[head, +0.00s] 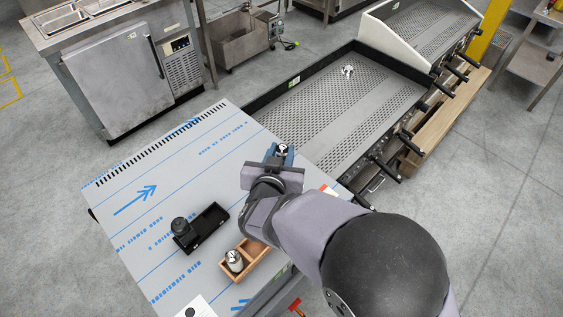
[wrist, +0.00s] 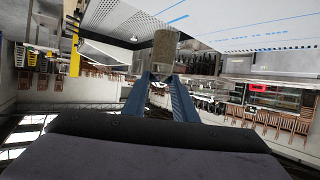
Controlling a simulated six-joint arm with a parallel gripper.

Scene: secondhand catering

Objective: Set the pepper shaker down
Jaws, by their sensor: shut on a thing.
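My gripper (head: 283,153) is over the far right part of the steel table (head: 150,165), near its edge with the griddle. It is shut on a small shaker with a shiny metal top (head: 283,147), taken to be the pepper shaker; my gripper hides most of it. In the wrist view, the shaker is a grey-brown cylinder (wrist: 165,46) between the blue fingertips (wrist: 164,76). I cannot tell whether its base touches the table.
On the table's near side, a wooden two-part caddy (head: 257,246) holds a metal-topped shaker (head: 235,259). A black caddy (head: 211,220) has a dark, round-topped item (head: 181,227) at its left end. The griddle (head: 325,100) bears a small silver object (head: 347,71). The table's left half is mostly clear.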

